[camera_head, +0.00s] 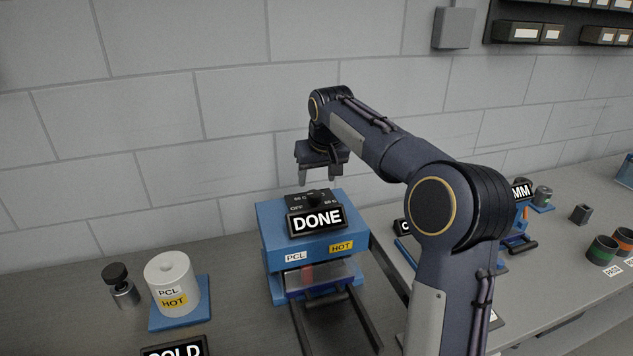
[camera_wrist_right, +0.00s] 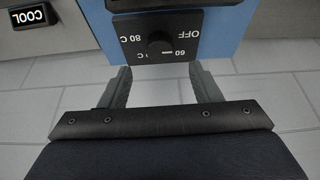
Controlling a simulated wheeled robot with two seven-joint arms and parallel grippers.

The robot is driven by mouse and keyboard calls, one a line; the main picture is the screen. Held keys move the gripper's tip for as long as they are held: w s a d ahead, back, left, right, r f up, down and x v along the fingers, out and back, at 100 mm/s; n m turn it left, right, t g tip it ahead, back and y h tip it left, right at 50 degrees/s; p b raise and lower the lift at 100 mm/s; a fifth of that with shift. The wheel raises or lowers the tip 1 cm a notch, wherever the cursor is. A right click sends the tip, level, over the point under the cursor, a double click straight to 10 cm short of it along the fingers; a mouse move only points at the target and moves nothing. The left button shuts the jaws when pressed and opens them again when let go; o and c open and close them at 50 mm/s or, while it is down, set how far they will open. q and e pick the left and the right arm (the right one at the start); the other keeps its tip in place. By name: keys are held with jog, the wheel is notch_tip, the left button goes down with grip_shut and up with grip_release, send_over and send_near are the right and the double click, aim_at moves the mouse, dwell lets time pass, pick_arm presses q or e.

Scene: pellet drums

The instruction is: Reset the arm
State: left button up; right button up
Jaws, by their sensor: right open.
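My right arm reaches in from the lower right in the head view. My right gripper (camera_head: 320,177) hangs fingers down above and just behind the black dial (camera_head: 316,197) on top of the blue PCL HOT heater box (camera_head: 290,245). A DONE sign (camera_head: 316,220) stands at the box's front top edge. In the right wrist view the gripper (camera_wrist_right: 163,88) is open with nothing between its fingers. The dial (camera_wrist_right: 158,45), marked OFF, 60 C and 80 C, lies just beyond the fingertips, and I see no grip on it. My left gripper is not in view.
A white PCL HOT cylinder (camera_head: 172,284) stands on a blue base at left, beside a small black-topped metal piece (camera_head: 121,286). A COLD sign (camera_head: 175,348) is cut off at the bottom. Small drums (camera_head: 602,250) stand at right. A block wall is behind.

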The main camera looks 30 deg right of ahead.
dwell(0.4)
jog(key=s+a+y, duration=0.1)
jog(key=s+a, duration=0.2)
jog(key=s, duration=0.4)
jog(key=s+a+f+y, duration=0.1)
jog(key=s+a, duration=0.1)
jog(key=s, duration=0.5)
jog(key=s+a+y, duration=0.1)
jog(key=s+a, duration=0.2)
jog(key=s, duration=0.3)
jog(key=s+a+f+y, duration=0.1)
jog(key=s+a+f, duration=0.3)
jog(key=s, duration=0.3)
jog(key=s+a+f+n+t, duration=0.1)
jog(key=s+a+f, duration=0.3)
jog(key=s+f, duration=0.2)
jog(key=shift+s+a+y, duration=0.15)
jog(key=shift+s+y, duration=0.25)
jog(key=shift+s, duration=0.5)
